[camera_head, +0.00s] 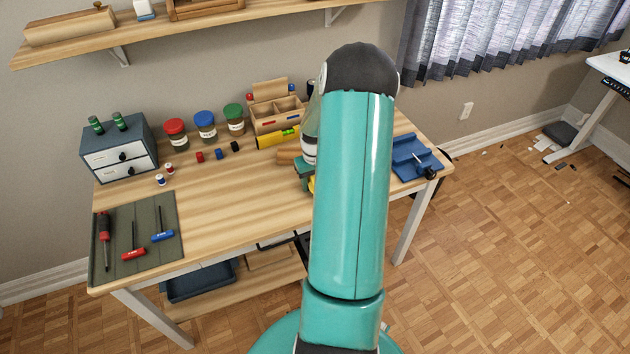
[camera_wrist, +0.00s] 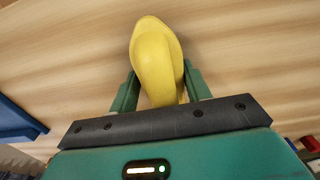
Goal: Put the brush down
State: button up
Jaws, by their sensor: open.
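A yellow, rounded piece, which I take to be the brush (camera_wrist: 155,50), lies between the two green fingers of my gripper (camera_wrist: 160,88) in the wrist view. The fingers stand apart, one on each side of it. Wood grain of the desk (camera_head: 225,205) is right behind it; I cannot tell for certain whether it touches the surface. In the head view my arm hides most of the gripper and brush. Only a green bit of the gripper (camera_head: 303,172) and a sliver of yellow (camera_head: 311,184) show over the desk's right half.
At the back are lidded jars (camera_head: 205,125), a wooden organizer (camera_head: 275,112) and a yellow level (camera_head: 277,138). A drawer box (camera_head: 118,148) and tool mat (camera_head: 150,215) are left. The front middle is clear.

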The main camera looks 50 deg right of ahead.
jog(key=shift+w+a+f, duration=0.2)
jog(key=shift+w+a, duration=0.05)
jog(key=shift+a, duration=0.25)
jog(key=r, duration=1.2)
jog(key=shift+s+d+r, duration=0.15)
jog(key=shift+d+r, duration=0.2)
jog(key=shift+a+r, duration=0.15)
jog(key=w+a+r+n+t+h, duration=0.1)
jog(key=w+a+r+n, duration=0.1)
jog(key=a+r, duration=0.8)
jog(key=w+a+r+n+t+h, duration=0.1)
jog(key=a+r, duration=0.5)
jog(key=a, duration=0.7)
jog(key=s+a+r+n+t+y, duration=0.1)
jog(key=s+a+r, duration=0.1)
jog(key=s+a, duration=0.3)
jog(key=s+a+r+n+t+y, duration=0.1)
jog(key=s+a, duration=0.5)
jog(key=a, duration=0.7)
jog(key=shift+a+r+n+t, duration=0.15)
jog(key=shift+r+n+t, duration=0.5)
jog(key=shift+t, duration=0.15)
